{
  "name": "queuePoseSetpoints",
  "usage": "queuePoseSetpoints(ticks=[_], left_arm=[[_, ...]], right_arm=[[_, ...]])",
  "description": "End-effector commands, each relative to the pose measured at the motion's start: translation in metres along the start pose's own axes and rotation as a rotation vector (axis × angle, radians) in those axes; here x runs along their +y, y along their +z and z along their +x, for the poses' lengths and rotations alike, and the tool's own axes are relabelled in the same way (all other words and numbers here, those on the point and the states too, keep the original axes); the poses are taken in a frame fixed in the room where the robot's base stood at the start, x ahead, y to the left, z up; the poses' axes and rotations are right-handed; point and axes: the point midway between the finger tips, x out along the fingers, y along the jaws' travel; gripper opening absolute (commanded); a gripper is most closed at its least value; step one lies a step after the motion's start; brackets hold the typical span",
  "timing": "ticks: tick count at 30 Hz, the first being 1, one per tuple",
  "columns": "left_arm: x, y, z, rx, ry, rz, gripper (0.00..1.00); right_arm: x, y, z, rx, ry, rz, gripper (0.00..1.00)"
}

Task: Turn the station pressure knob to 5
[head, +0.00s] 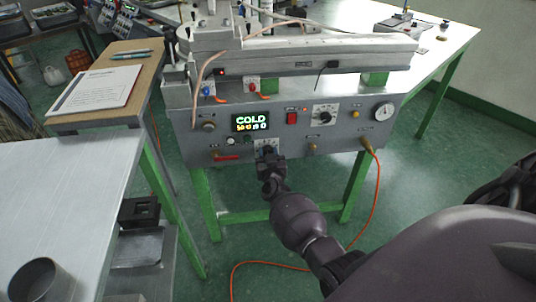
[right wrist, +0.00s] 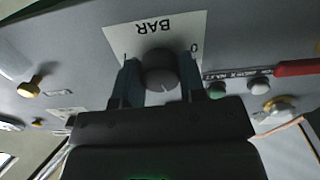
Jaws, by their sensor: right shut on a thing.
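The station pressure knob (right wrist: 161,70) is a dark grey round knob on a white plate marked BAR (right wrist: 150,30). In the right wrist view the plate appears upside down, with a 0 at its right, and a small pale mark shows on the knob's lower part. My right gripper (right wrist: 160,88) has one finger on each side of the knob and is shut on it. In the head view my right gripper (head: 267,158) is at the lower front of the grey panel (head: 230,153) and hides most of the knob and scale. My left gripper is not in view.
The panel bears a display (head: 251,121) reading COLD, a red switch (head: 292,118), another dial (head: 324,115), a gauge (head: 384,112) and a red lever (head: 227,157). An orange hose (head: 377,190) hangs at right. A table (head: 70,190) stands left.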

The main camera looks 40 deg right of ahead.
Motion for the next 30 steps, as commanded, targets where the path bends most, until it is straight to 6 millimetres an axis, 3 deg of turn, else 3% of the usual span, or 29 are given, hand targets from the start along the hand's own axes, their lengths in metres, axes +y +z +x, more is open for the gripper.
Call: queuePoseSetpoints(ticks=[30], left_arm=[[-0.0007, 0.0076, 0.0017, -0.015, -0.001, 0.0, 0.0]], right_arm=[[-0.001, 0.0019, -0.0009, -0.003, 0.0, 0.826, 0.14]])
